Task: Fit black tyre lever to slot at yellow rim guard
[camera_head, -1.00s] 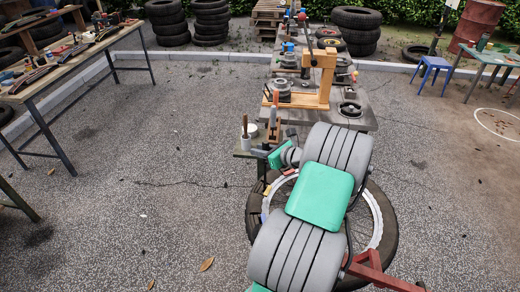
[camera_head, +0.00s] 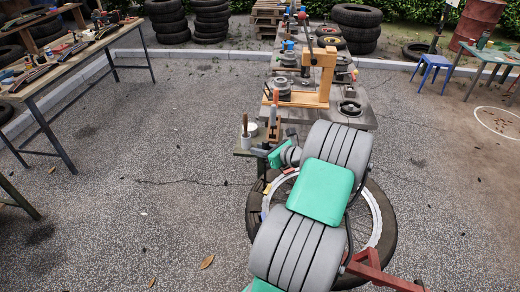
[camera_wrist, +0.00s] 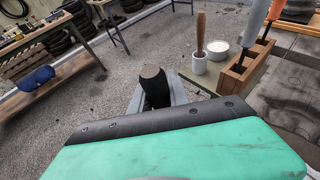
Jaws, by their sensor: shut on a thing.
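In the head view my gripper (camera_head: 264,151) is small and partly hidden by my arm, above the far left side of the wheel. The yellow rim guard (camera_head: 267,188) sits on the left of the rim. Its slot is too small to make out. The wheel's tyre (camera_head: 390,218) and white rim (camera_head: 371,213) are largely covered by my arm. The lever's lower part is hidden, and the guard does not show in the wrist view.
A wooden rack (camera_wrist: 236,80) with upright handled tools stands on the bench, beside a grey cup with a wooden-handled tool (camera_wrist: 200,62) and a white tub (camera_wrist: 218,49). A red metal frame (camera_head: 375,274) is at the wheel's lower right.

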